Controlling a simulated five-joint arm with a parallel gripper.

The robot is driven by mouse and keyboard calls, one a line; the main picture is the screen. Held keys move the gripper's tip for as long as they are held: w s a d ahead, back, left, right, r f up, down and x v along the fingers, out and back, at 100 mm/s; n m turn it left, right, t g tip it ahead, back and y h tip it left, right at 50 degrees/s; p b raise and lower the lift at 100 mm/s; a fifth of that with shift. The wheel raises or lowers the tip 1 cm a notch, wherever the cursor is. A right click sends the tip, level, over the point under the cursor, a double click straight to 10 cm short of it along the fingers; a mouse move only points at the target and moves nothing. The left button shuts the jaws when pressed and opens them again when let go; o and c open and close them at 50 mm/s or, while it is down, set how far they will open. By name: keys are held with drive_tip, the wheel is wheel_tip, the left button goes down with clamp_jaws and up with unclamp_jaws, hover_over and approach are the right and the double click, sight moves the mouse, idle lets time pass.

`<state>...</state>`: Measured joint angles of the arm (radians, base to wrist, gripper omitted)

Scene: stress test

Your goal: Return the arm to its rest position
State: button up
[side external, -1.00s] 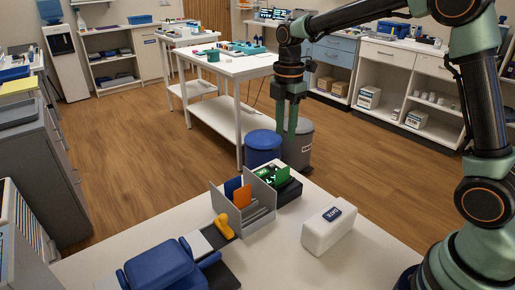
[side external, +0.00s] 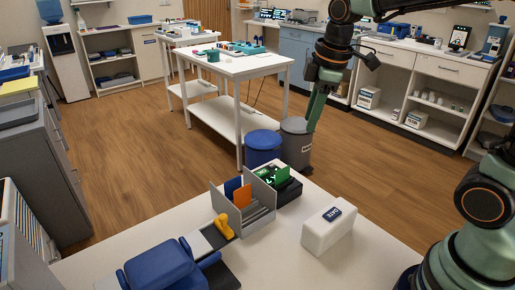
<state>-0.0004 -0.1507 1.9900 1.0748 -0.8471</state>
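My gripper (side external: 312,112) is in the air above the far edge of the white table (side external: 285,262), up and to the right of the grey rack. Its green fingers point down and slightly left. I see nothing held between them, but at this angle I cannot tell whether they are apart or together. My arm reaches in from the right edge and bends at the top of the picture.
On the table are a grey rack (side external: 262,194) with upright cards, a green board (side external: 274,173) on a black block, a white box (side external: 328,230), a yellow-handled stamp (side external: 224,226) and a blue device (side external: 160,270). Two bins, blue (side external: 262,148) and grey (side external: 297,150), stand beyond.

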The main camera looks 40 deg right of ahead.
drive_tip(key=s+m+t, duration=0.3)
drive_tip(key=s+m, duration=0.5)
drive_tip(key=m, duration=0.1)
drive_tip(key=shift+s+f+m, duration=0.3)
drive_tip(key=shift+f+m, duration=0.1)
